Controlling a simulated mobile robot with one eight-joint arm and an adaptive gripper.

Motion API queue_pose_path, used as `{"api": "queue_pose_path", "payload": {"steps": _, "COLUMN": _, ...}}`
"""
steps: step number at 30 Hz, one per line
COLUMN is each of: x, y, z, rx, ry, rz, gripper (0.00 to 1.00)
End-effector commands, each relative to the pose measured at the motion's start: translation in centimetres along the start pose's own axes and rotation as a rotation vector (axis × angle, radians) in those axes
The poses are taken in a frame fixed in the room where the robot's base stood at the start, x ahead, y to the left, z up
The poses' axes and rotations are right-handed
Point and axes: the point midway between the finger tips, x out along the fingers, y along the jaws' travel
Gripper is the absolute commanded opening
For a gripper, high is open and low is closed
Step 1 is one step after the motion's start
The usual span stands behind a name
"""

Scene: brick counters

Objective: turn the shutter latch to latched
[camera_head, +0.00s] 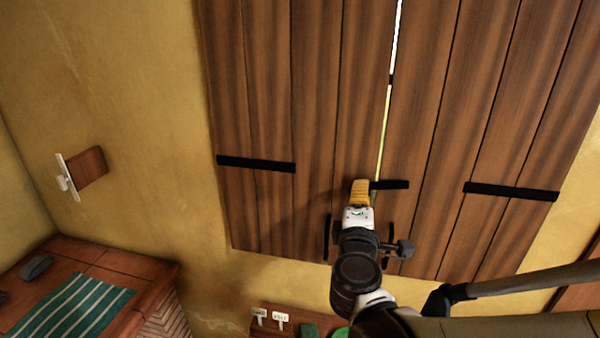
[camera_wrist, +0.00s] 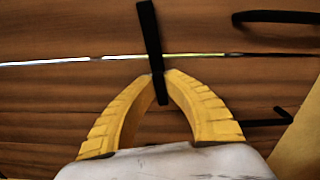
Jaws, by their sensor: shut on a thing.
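The shutter latch (camera_head: 393,184) is a black bar lying about level across the narrow bright gap between two brown wooden shutter leaves (camera_head: 290,90) (camera_head: 470,100). My gripper (camera_head: 362,184), with yellow fingers, is at the bar's left end in the head view. In the wrist view the bar (camera_wrist: 149,35) crosses the bright gap nearly at right angles. My gripper (camera_wrist: 158,76) is shut on the bar near one end there, and the bar's tip shows between the fingers. The fingers hide part of the bar's left end in the head view.
Black straps (camera_head: 256,163) (camera_head: 510,191) run across the outer boards. An upright black handle (camera_head: 328,238) is left of my wrist. A wooden block with a white plate (camera_head: 85,170) is on the left wall. A counter with a striped green cloth (camera_head: 75,305) stands at lower left.

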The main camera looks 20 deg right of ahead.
Motion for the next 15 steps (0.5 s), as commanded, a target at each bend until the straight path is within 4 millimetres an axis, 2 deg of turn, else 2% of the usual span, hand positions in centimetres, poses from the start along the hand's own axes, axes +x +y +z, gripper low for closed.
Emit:
{"api": "queue_pose_path", "payload": {"steps": 6, "x": 0.06, "y": 0.01, "z": -0.03, "rx": 0.109, "ry": 0.0, "rz": 0.001, "gripper": 0.0}}
{"api": "queue_pose_path", "payload": {"steps": 15, "x": 0.06, "y": 0.0, "z": -0.05, "rx": 0.172, "ry": 0.0, "rz": 0.001, "gripper": 0.0}}
